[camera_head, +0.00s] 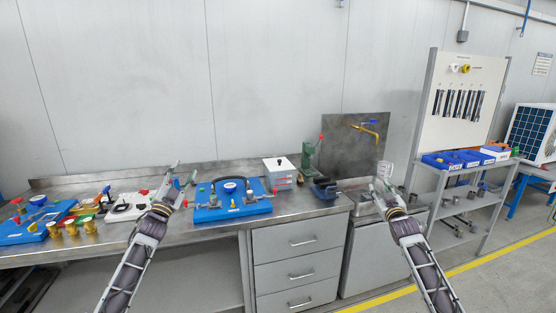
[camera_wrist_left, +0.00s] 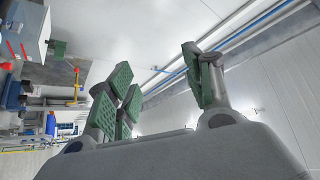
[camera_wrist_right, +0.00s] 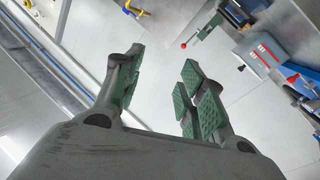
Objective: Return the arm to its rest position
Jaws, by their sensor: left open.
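My left gripper (camera_head: 180,180) is raised in front of the left part of the steel bench, with its fingers pointing up. In the left wrist view its green-padded fingers (camera_wrist_left: 160,88) stand wide apart with nothing between them. My right gripper (camera_head: 382,178) is raised in front of the sink area at the right end of the bench. In the right wrist view its green-padded fingers (camera_wrist_right: 160,92) are also spread apart and empty. Both forearms reach up from the bottom of the head view.
The steel bench (camera_head: 330,205) carries a blue pump station (camera_head: 232,210), a blue tray with brass valves (camera_head: 35,222), a white box (camera_head: 279,172) and a green hand-lever device (camera_head: 310,157). Drawers (camera_head: 300,262) are below. A shelf rack (camera_head: 470,203) with blue bins stands right.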

